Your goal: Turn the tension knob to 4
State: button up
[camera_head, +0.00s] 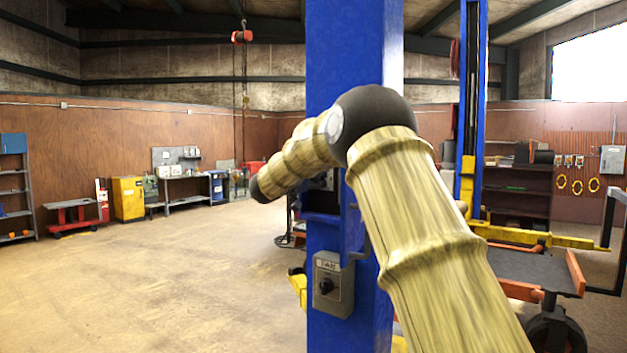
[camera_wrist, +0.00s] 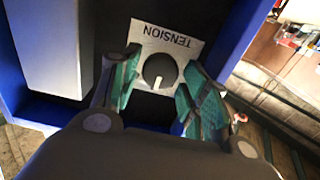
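The tension knob (camera_wrist: 160,70) is round and dark with a pale pointer mark toward the bottom of the wrist view. It sits on a pale plate (camera_wrist: 151,37) whose word TENSION reads upside down there. No scale numbers can be read. My gripper (camera_wrist: 162,63) has its green fingers apart, one on each side of the knob. A narrow gap shows at the left finger; I cannot tell whether the right one touches. In the head view my arm hides the gripper and the tension knob.
The plate is in a dark recess framed by blue metal (camera_wrist: 235,40). In the head view a blue lift post (camera_head: 345,60) stands close, with another small knob box (camera_head: 332,284) low on it. Orange and black equipment (camera_head: 535,268) stands at right. The floor at left is clear.

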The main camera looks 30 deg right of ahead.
jog(key=c, duration=0.6)
jog(key=shift+o, duration=0.2)
jog(key=shift+b, duration=0.4)
jog(key=m+b, duration=0.8)
jog(key=b, duration=0.1)
jog(key=shift+s+m, duration=0.15)
jog(key=shift+m, duration=0.25)
jog(key=o, duration=1)
